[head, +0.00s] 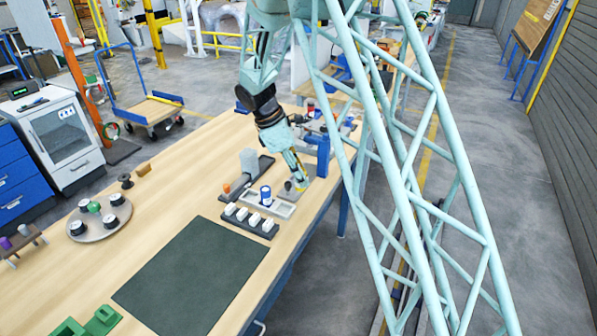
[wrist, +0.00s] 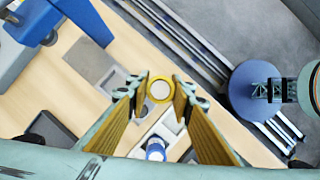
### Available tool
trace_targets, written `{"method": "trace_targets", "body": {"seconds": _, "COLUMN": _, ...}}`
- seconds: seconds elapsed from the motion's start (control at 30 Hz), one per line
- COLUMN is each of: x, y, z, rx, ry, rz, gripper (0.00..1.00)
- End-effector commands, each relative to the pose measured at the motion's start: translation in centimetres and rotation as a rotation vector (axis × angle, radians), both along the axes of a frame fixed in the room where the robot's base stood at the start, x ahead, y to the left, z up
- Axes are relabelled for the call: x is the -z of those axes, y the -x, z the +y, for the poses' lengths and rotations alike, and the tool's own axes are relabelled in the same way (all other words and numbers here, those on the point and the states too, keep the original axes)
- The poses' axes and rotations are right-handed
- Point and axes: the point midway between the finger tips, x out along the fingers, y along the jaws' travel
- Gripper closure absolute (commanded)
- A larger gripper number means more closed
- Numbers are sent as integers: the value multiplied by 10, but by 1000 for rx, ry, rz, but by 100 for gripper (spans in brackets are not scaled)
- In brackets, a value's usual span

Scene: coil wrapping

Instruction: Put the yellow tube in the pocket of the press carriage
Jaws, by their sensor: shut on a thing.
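My gripper (wrist: 158,88) is shut on the yellow tube (wrist: 160,90), which shows end-on as a yellow ring with a pale centre between the fingertips in the wrist view. In the head view my gripper (head: 299,181) is low over the far right part of the bench, beside the blue press (head: 323,155); I cannot make out the tube there. The press also shows at the upper left of the wrist view (wrist: 82,18). A flat grey plate (wrist: 94,62) lies by the press. I cannot tell for sure which part is the carriage or see its pocket.
A pale tray (head: 286,209) with a blue-and-white cylinder (head: 265,194) stands close to my gripper. In front is a dark rack (head: 236,222) with several white pieces. A grey cylinder (head: 249,161) stands behind. A dark green mat (head: 190,280) lies clear nearer the front.

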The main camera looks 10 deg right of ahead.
Motion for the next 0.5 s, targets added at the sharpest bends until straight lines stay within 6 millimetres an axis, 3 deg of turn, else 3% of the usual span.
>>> {"method": "trace_targets", "body": {"seconds": 0.3, "x": 5, "y": -50, "z": -6, "rx": 2, "ry": -1, "rz": -1, "gripper": 90}}
{"method": "trace_targets", "body": {"seconds": 0.5, "x": 7, "y": -74, "z": -9, "rx": 0, "ry": 0, "rz": -1, "gripper": 90}}
